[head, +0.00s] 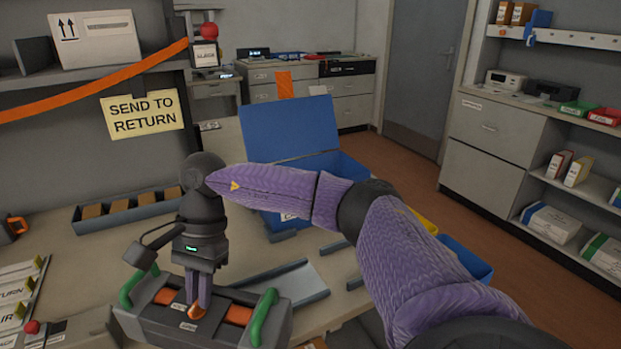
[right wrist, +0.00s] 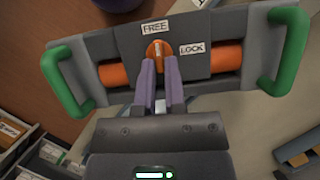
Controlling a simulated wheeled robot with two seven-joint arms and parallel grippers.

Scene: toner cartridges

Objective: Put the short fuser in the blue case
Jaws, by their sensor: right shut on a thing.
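The fuser (head: 160,320) is a dark grey unit with a green handle at each end and orange roller showing on both sides of its middle. It also fills the top of the right wrist view (right wrist: 120,66). My right gripper (head: 198,308) points down at its middle, its purple fingers shut on the orange knob (right wrist: 157,47). The knob's white mark points towards the FREE label (right wrist: 155,26); LOCK is to its right. I cannot tell whether the fuser rests on something. The blue case (head: 290,130) stands behind with its lid up; my right arm hides part of it. My left gripper is not in view.
A grey tray (head: 305,286) lies on the table beside the fuser. A long bin with brown blocks (head: 130,216) is at the back left. A SEND TO RETURN sign (head: 142,113) hangs above. A blue bin (head: 465,260) is beyond my right arm.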

